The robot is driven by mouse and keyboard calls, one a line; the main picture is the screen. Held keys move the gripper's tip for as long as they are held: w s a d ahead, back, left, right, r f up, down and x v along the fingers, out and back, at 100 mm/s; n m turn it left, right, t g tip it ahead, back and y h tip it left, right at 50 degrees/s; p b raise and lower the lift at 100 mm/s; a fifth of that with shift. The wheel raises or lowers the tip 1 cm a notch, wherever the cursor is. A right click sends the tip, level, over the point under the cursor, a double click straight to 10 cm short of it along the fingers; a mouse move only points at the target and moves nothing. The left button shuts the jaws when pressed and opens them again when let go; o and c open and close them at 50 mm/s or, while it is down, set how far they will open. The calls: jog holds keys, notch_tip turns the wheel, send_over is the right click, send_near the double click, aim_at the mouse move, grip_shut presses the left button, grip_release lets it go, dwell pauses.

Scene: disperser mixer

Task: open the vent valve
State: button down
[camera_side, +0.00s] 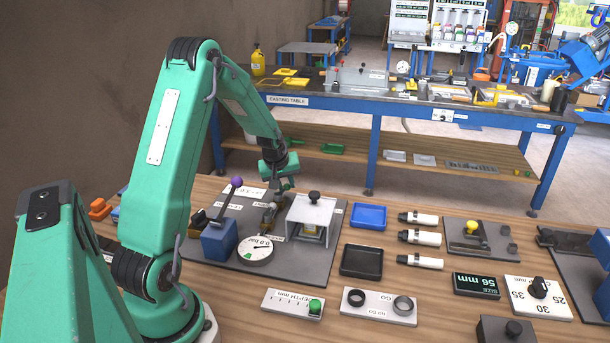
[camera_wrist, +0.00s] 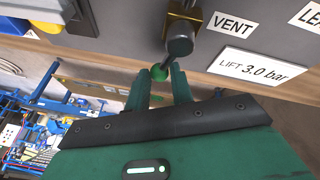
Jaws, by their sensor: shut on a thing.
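The vent valve shows in the wrist view as a brass body with a dark grey round cap (camera_wrist: 180,40), beside the VENT label (camera_wrist: 232,23). A thin lever runs from the cap to a green ball knob (camera_wrist: 159,72). My gripper (camera_wrist: 160,80) has its two green fingers shut on this knob, one on each side. In the side view my gripper (camera_side: 281,184) reaches down at the back of the grey plate (camera_side: 210,250), over the small brass valve (camera_side: 268,215). The knob is hard to make out there.
A round gauge (camera_side: 255,249) reading about 0.0 bar stands in front of the valve. A purple-knobbed lever (camera_side: 237,182) on a blue block (camera_side: 219,240) stands at left. A white press frame (camera_side: 316,216) stands close at right. Trays and tools lie further right.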

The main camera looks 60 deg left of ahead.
jog(key=shift+s+a+n, duration=0.15)
jog(key=shift+n, duration=0.45)
jog(key=c, duration=1.3)
grip_release()
jog(key=shift+o, duration=0.2)
jog(key=shift+v, duration=3.9)
